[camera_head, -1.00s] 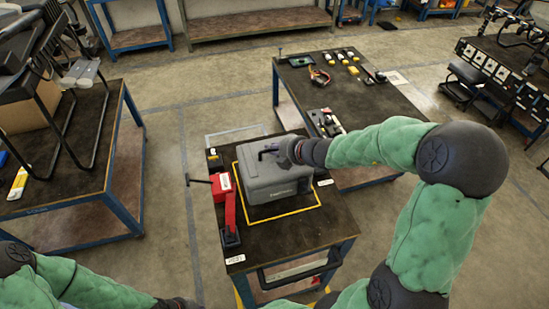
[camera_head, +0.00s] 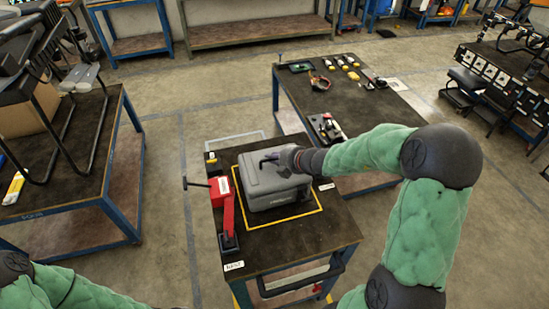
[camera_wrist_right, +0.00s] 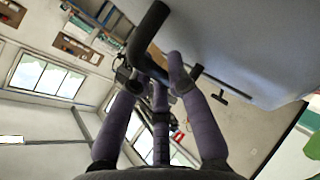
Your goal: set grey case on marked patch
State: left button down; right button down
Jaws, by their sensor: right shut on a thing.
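The grey case (camera_head: 268,190) is upright on the small dark-topped cart (camera_head: 300,233), over the patch with a yellow outline (camera_head: 287,220). A bare strip of patch shows in front of the case; the outline's back edge is hidden. I cannot tell whether the case's underside touches the top. My right gripper (camera_head: 283,159) is at the case's top, shut on its dark handle. In the right wrist view, the fingers (camera_wrist_right: 160,85) close around the black handle bar (camera_wrist_right: 146,38), with the grey case wall (camera_wrist_right: 250,45) beside them. My left gripper is out of view; only its arm shows.
A red clamp (camera_head: 227,205) stands on the cart just left of the patch. A workbench with small tools (camera_head: 385,110) stands behind right. Another table (camera_head: 95,180) with a black frame and a carton is at left. Open floor lies between.

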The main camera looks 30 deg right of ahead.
jog(key=c, duration=1.2)
grip_release()
jog(key=shift+f, duration=0.1)
jog(key=shift+s+r, duration=0.15)
jog(key=shift+r, duration=0.1)
jog(key=p+v, duration=0.5)
jog(key=v, duration=0.6)
jog(key=shift+s, duration=0.3)
jog(key=shift+r, duration=0.2)
